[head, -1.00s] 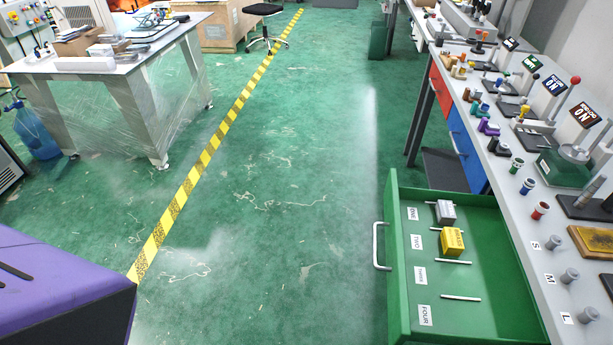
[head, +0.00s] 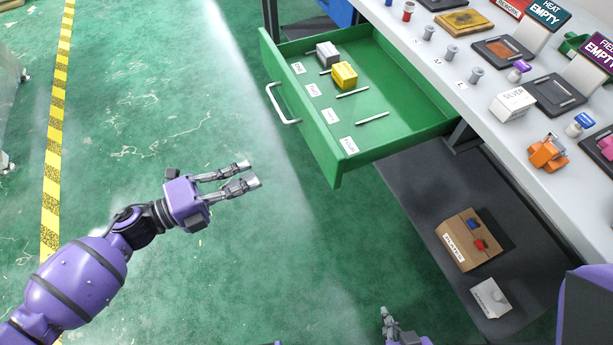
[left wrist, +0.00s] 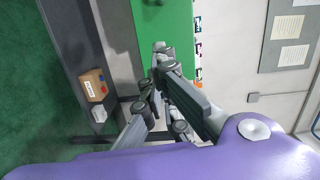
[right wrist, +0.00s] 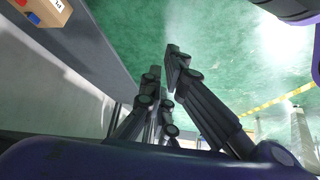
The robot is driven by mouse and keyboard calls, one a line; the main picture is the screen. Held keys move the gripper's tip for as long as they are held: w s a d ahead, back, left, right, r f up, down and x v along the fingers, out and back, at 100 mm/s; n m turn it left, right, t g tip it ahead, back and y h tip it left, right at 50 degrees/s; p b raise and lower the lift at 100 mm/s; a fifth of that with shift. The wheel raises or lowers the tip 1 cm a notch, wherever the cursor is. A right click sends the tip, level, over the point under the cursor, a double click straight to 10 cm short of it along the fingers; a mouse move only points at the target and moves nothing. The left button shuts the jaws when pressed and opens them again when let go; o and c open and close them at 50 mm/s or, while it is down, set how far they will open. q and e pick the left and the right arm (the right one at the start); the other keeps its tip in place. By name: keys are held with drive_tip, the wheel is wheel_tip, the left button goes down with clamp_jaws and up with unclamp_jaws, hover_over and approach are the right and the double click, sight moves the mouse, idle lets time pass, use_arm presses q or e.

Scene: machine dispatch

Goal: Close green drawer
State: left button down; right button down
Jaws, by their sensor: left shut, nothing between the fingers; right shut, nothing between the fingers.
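The green drawer (head: 400,138) is pulled out from under the bench, with its white handle (head: 280,104) on the front panel. Inside lie a grey block (head: 327,54), a yellow block (head: 344,75) and several white rods beside paper labels. My left gripper (head: 248,174) is shut and empty over the floor, below and left of the drawer front, apart from the handle. In the left wrist view its fingers (left wrist: 160,60) show before a green panel, likely the drawer (left wrist: 148,25). My right gripper (head: 388,322) is shut and empty at the bottom edge; its fingers fill the right wrist view.
The bench top (head: 470,88) carries several small parts, displays and a white box (head: 512,104). A dark lower shelf (head: 420,200) holds a cardboard box (head: 462,238) and a white box (head: 491,297). The floor left of the drawer is clear, with a yellow tape line (head: 58,130).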

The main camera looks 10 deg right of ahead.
use_arm(q)
drive_tip(key=s+m+g, duration=0.1)
drive_tip(key=s, duration=0.1)
drive_tip(key=m+h+p, duration=0.1)
drive_tip(key=p, duration=0.1)
approach(324, 158)
drive_tip(key=shift+g, duration=0.3)
drive_tip(key=x, duration=0.5)
drive_tip(key=shift+w+d+r, duration=0.1)
drive_tip(key=shift+w+d, duration=0.05)
drive_tip(key=shift+w, duration=0.2)
drive_tip(key=shift+w+d, duration=0.2)
drive_tip(key=shift+d, duration=0.35)
drive_tip(key=shift+d, duration=0.1)
drive_tip(key=shift+d, duration=0.1)
